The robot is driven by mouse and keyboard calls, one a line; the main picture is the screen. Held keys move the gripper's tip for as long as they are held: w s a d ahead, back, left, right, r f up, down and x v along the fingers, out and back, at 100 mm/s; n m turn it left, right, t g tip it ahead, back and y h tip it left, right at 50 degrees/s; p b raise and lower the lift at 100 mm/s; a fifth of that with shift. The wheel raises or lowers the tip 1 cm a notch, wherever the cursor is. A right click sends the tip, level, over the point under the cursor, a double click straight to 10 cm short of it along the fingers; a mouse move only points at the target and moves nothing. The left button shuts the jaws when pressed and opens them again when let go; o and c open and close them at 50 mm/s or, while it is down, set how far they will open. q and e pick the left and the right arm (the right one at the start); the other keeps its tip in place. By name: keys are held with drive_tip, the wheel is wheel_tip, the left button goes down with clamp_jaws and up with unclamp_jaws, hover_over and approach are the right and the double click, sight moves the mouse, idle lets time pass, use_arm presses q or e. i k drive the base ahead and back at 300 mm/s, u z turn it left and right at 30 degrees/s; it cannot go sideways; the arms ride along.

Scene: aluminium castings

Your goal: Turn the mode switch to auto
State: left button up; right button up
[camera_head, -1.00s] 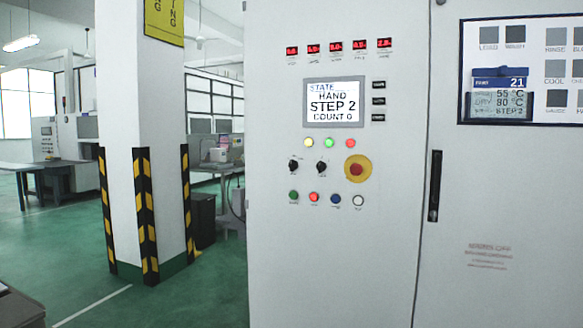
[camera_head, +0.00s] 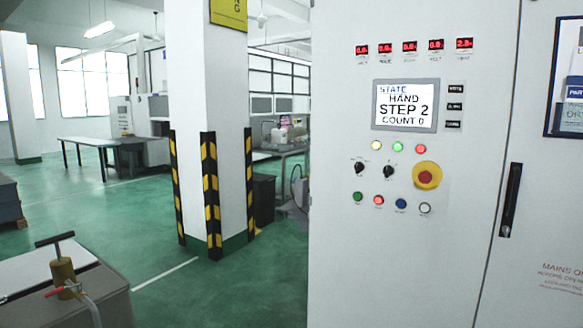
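The control cabinet (camera_head: 340,240) fills the right half of the head view. Two black rotary switches sit side by side on its panel, a left one (camera_head: 359,168) and a right one (camera_head: 389,172). Their labels are too small to read, so I cannot tell which is the mode switch. The screen (camera_head: 405,105) above reads STATE HAND, STEP 2, COUNT 0. Neither of my grippers is in view.
A red emergency button on a yellow disc (camera_head: 427,175) is right of the switches. Coloured buttons (camera_head: 378,200) lie below. A pillar with striped guards (camera_head: 209,190) stands left of the cabinet. A bench with a brass-coloured device (camera_head: 63,275) is at lower left. Green floor between is clear.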

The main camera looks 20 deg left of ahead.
sight(359, 166)
drive_tip(key=u, duration=1.2)
drive_tip(key=i, duration=3.65)
drive_tip(key=z, duration=1.7)
